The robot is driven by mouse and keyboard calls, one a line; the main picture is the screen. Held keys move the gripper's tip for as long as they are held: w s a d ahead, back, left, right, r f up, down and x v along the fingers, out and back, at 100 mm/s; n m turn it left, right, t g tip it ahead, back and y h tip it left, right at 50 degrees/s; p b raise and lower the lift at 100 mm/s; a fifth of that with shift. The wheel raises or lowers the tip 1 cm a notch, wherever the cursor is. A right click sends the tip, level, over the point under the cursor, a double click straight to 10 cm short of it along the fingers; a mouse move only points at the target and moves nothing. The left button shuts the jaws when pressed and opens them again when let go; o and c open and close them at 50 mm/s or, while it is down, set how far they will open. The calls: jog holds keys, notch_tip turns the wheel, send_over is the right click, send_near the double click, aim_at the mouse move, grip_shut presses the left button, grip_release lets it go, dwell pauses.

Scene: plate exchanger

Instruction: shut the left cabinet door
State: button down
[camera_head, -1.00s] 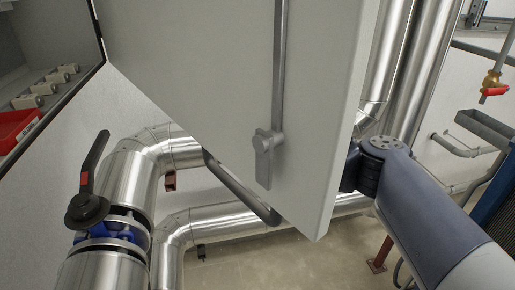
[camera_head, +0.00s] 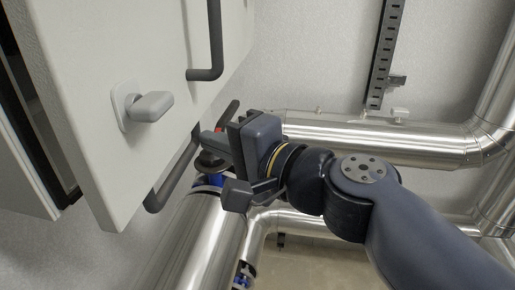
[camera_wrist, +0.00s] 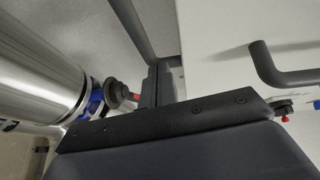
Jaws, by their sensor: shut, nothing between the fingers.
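The left cabinet door (camera_head: 90,80) is a thick pale panel at the left of the head view, with a grey turn latch (camera_head: 145,105). A dark gap shows between its left edge and the cabinet body (camera_head: 20,175), so it stands open. My gripper (camera_head: 222,143) is shut and empty, to the right of the door's lower part, near a dark bar handle (camera_head: 175,172). The fingers also show in the wrist view (camera_wrist: 153,88), left of a pale panel (camera_wrist: 235,40) with a dark handle (camera_wrist: 282,72). I cannot tell whether the fingers touch anything.
A second dark handle (camera_head: 213,45) sticks out above my gripper. A black valve lever (camera_head: 233,108) is close behind the fingers, on a shiny pipe (camera_head: 195,235). More pipes (camera_head: 380,142) run along the wall at the right. A slotted rail (camera_head: 386,50) hangs above them.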

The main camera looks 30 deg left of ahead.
aim_at(189, 145)
jog(key=a, duration=0.1)
jog(key=s+a, duration=0.1)
jog(key=a, duration=0.1)
jog(key=shift+s+a, duration=0.2)
jog(key=shift+s, duration=0.15)
jog(key=shift+s+a+r, duration=0.1)
jog(key=shift+s+r, duration=0.05)
jog(key=shift+r, duration=0.05)
jog(key=shift+s+r, duration=0.1)
